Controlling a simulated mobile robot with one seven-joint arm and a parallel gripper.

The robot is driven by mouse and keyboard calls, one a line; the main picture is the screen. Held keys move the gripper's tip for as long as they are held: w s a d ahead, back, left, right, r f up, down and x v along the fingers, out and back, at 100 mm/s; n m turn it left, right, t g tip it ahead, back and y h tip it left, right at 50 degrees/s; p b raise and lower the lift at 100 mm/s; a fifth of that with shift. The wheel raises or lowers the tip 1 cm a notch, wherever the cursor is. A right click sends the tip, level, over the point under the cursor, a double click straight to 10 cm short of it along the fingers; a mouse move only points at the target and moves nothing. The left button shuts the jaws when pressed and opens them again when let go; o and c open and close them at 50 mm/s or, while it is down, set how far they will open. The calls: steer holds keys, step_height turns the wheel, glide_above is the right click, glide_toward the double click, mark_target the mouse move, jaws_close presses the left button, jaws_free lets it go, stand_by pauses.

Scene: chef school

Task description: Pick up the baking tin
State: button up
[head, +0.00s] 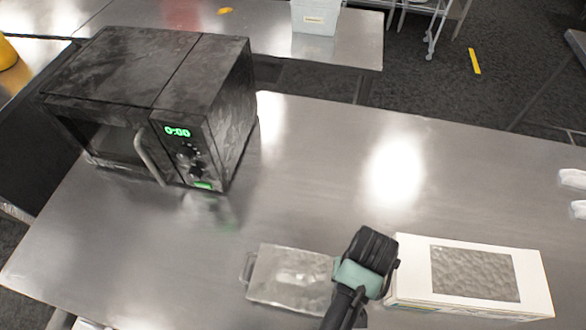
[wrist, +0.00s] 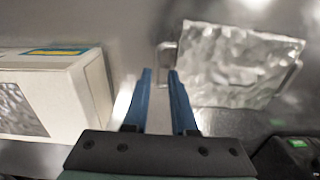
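The baking tin (head: 285,277) is a shallow, silvery rectangular tin lying flat on the steel table, with a handle at its left end; its right end is hidden behind my arm in the head view. In the wrist view the tin (wrist: 232,68) is on the right, with a small handle loop near my fingertips. My gripper (wrist: 160,73) is open, its two blue fingers apart with nothing between them. The tin's body is beside the right finger, not between the fingers. In the head view my gripper is above the tin's right end and its fingertips are hidden.
A white box (head: 415,276) with a grey textured top panel stands close to the right of my gripper; the box (wrist: 85,88) is at left in the wrist view. A dark microwave (head: 150,85) stands at the table's back left. The table's middle (head: 330,190) is clear.

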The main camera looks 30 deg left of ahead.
steer(key=shift+w+d+f+p, duration=0.1)
steer(key=shift+f+p, duration=0.25)
steer(key=shift+f, duration=1.2)
steer(key=shift+d+f+p, duration=0.1)
steer(key=shift+f+p, duration=0.2)
steer(key=shift+f, duration=1.25)
steer(key=shift+c, duration=0.3)
jaws_close()
